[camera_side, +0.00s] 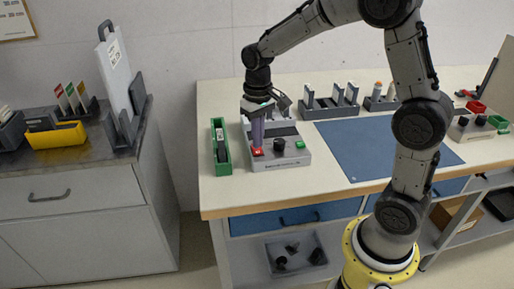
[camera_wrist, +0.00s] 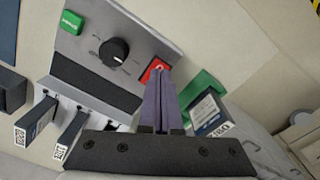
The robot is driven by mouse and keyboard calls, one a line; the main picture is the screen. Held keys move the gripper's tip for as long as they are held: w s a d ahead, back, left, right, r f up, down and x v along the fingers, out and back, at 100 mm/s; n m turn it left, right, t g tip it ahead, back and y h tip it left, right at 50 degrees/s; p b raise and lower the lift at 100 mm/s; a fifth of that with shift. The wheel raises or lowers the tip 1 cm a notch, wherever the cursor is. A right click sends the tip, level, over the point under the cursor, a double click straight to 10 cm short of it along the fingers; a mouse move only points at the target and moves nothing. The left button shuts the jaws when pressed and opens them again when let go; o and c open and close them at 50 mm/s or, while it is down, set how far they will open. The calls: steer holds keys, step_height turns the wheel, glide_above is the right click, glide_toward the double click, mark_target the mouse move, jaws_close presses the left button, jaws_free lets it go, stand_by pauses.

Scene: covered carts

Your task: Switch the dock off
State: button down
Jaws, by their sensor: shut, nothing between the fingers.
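The dock (camera_side: 288,158) is a light grey box on the bench, with a red button, a dark round knob and a green button on its front panel. My gripper (camera_side: 257,146) is shut and empty, pointing down over the red button (camera_side: 258,152). In the wrist view the fingertips (camera_wrist: 157,72) are at the red button (camera_wrist: 154,69) and cover part of it; I cannot tell if they touch it. The knob (camera_wrist: 114,50) and the green button (camera_wrist: 71,22) stand clear of the fingers. The knob's pointer shows as a light line.
A green tray (camera_side: 220,146) stands close to the dock's left side.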

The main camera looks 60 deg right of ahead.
step_height(320, 180, up, 7)
stand_by(0.8)
step_height(320, 180, up, 6)
steer(key=f+t, duration=0.1)
steer(key=t, duration=0.1)
glide_above(258, 152)
steer(key=s+a, duration=0.2)
steer(key=s, duration=0.1)
steer(key=s+a+r+n+t, duration=0.1)
steer(key=s+r, duration=0.2)
steer(key=s, duration=0.3)
steer(key=s+a+f+n+t, duration=0.2)
steer(key=s+f, duration=0.3)
steer(key=s, duration=0.7)
steer(key=shift+f+t, duration=0.2)
steer(key=shift+t, duration=0.1)
